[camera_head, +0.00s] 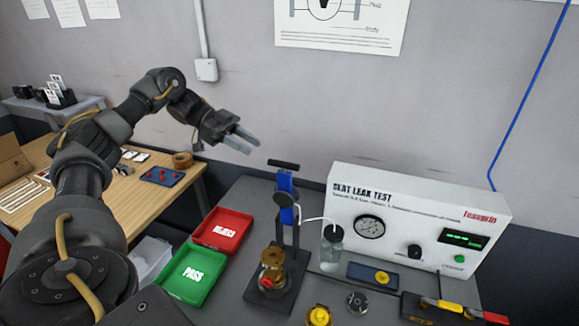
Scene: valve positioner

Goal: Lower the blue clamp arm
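The blue clamp arm (286,192) stands raised and upright on a dark post behind the test fixture, with a black crossbar handle (283,164) on top. A brass valve (272,264) sits on the black fixture base (276,298) in front of the post. My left gripper (252,145) is in the air, up and left of the handle, apart from it. Its two grey fingers point right and slightly down, with a gap between them and nothing held. My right gripper is not in view.
The white seat leak test box (405,222) stands right of the clamp, with a clear jar (331,249) beside it. Red (222,231) and green (192,274) trays lie left of the fixture. Loose brass parts and tools lie at the front right.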

